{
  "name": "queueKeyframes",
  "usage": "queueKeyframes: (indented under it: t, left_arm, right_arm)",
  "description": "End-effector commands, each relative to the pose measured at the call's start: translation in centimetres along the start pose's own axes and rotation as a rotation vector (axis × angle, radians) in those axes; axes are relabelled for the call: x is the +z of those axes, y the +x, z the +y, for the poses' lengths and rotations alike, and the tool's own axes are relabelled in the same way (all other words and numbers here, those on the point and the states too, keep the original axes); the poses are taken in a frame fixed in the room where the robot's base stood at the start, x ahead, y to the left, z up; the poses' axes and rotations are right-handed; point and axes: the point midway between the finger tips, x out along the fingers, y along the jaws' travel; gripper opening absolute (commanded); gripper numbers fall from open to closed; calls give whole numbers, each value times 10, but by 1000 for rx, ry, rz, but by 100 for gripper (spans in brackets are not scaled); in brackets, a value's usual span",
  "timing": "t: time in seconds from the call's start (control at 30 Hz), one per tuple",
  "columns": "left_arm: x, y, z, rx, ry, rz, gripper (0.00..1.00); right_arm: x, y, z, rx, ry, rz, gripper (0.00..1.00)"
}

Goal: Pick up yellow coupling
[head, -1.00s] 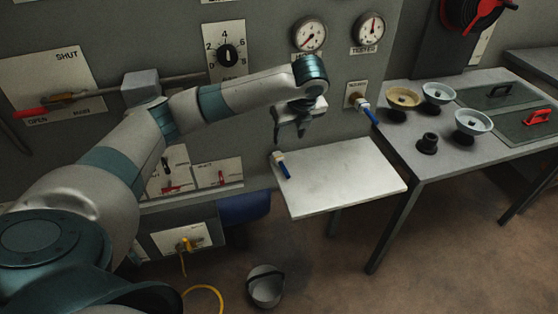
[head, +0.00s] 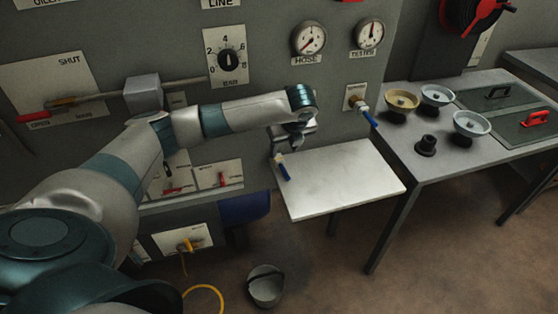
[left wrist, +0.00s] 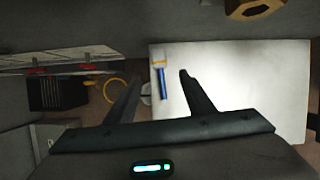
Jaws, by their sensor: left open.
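The coupling (head: 283,167), with a pale end, a yellow band and a blue handle, lies near the left edge of the white shelf (head: 345,180). My left gripper (head: 288,149) is just above it and partly covers its far end. In the left wrist view, the open fingers (left wrist: 158,74) point towards the shelf. The coupling (left wrist: 160,73) shows between the fingertips, nearer the right finger, and nothing is held. I cannot tell how much height separates them. My right gripper is not in view.
The panel wall with gauges (head: 309,38) stands close behind my left gripper. A blue-handled wall fitting (head: 358,103) juts out right of it. A grey table (head: 400,145) with several bowls stands at the right. Most of the white shelf is bare.

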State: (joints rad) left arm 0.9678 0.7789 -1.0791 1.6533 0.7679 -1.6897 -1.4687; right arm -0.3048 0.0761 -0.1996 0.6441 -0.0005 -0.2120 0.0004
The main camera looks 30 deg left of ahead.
Motion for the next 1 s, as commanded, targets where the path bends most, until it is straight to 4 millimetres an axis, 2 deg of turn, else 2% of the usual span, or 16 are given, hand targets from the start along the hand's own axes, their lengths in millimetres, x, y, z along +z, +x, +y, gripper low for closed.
queueKeyframes:
  t: [0.1,0.2,0.37,0.53,0.77,1.0]
  left_arm:
    - [0,20,1,3,1,1,48]
    - [0,32,0,2,0,1,48]
    - [0,42,0,0,0,-1,48]
    - [0,42,0,0,0,-1,48]
    - [1,44,0,1,0,0,48]
    - [4,65,1,3,0,2,48]
  right_arm:
    - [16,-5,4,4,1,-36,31]
    - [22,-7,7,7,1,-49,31]
    - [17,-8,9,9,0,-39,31]
    - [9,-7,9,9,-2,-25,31]
    - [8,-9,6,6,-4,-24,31]
    - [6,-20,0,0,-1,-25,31]
